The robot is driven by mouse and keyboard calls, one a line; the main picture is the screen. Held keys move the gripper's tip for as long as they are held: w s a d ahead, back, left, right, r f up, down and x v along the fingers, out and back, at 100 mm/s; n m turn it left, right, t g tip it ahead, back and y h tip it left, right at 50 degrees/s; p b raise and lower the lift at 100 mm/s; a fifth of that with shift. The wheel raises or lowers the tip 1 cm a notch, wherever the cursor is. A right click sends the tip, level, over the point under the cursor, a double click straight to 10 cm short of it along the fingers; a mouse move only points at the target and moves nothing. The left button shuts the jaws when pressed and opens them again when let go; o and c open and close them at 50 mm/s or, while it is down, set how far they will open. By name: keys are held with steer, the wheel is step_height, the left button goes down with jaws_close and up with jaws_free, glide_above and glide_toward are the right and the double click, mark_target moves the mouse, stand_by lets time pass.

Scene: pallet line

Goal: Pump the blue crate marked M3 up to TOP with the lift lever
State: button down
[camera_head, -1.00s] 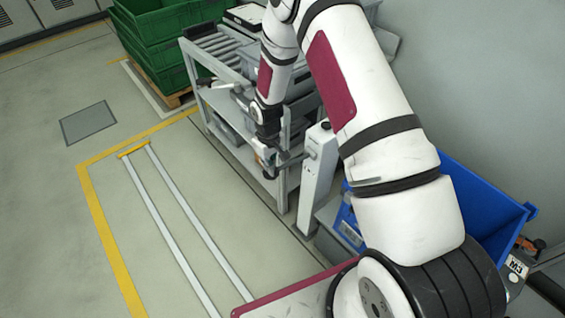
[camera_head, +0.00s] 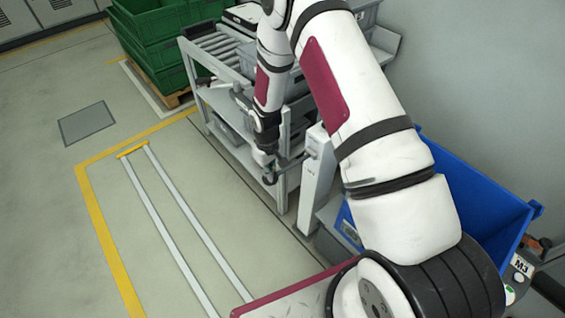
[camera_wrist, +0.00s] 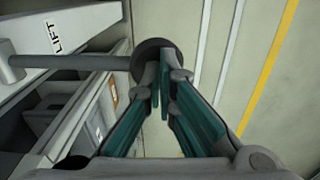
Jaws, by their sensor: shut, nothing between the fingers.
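The blue crate (camera_head: 485,196) stands at the right in the head view, partly hidden behind my arm. The lift lever (camera_wrist: 80,62) runs in the wrist view from a grey post marked LIFT (camera_wrist: 57,38) to a dark round knob (camera_wrist: 146,50). My gripper (camera_wrist: 162,88) is shut and empty, its fingertips over the knob; whether they touch it I cannot tell. In the head view my gripper (camera_head: 268,176) is at the lever's end, left of the lift post (camera_head: 317,178).
A grey roller-top bench (camera_head: 212,47) with grey bins stands behind the lever. Green crates (camera_head: 165,40) sit on a pallet at the back left. The floor to the left is clear, with yellow (camera_head: 104,235) and pale lines. A wall closes the right side.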

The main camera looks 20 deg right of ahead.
steer(key=shift+a+f, duration=0.1)
steer(key=shift+f, duration=0.35)
steer(key=shift+s+f+b, duration=0.1)
steer(key=shift+f+b, duration=0.35)
steer(key=shift+f, duration=0.4)
steer(key=shift+f+b, duration=0.4)
steer(key=shift+f, duration=0.6)
